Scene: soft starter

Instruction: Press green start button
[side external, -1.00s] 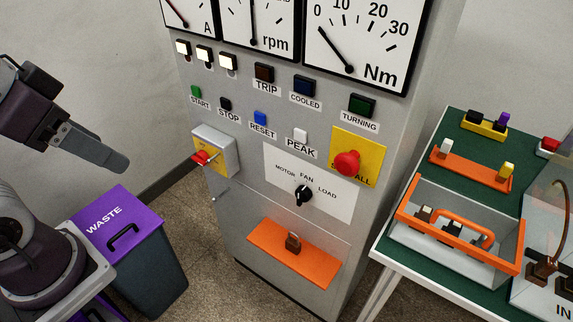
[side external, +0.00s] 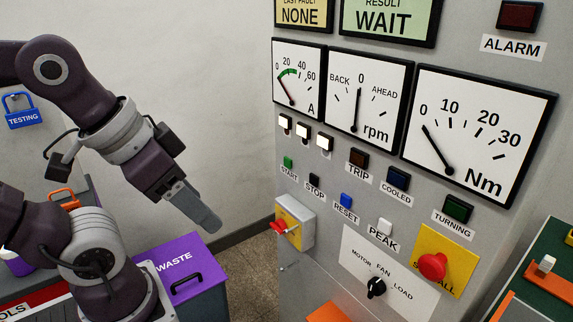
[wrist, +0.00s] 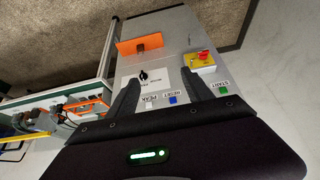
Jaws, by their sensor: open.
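The small green START button (side external: 288,162) is on the left of the grey panel, under a row of lit white lamps. In the wrist view the green button (wrist: 223,91) lies just right of the right finger. My gripper (side external: 205,215) hangs left of the panel, lower in the picture than the button and apart from it. In the wrist view the two dark fingers of my gripper (wrist: 162,84) are spread, with nothing between them. Its own label reads START (side external: 288,174).
Beside START are a black STOP button (side external: 314,180) and a blue RESET button (side external: 346,200). Below is a yellow-faced box with a red handle (side external: 292,228). A red mushroom button (side external: 432,266) sits lower right. A purple-lidded WASTE bin (side external: 178,265) stands below my gripper.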

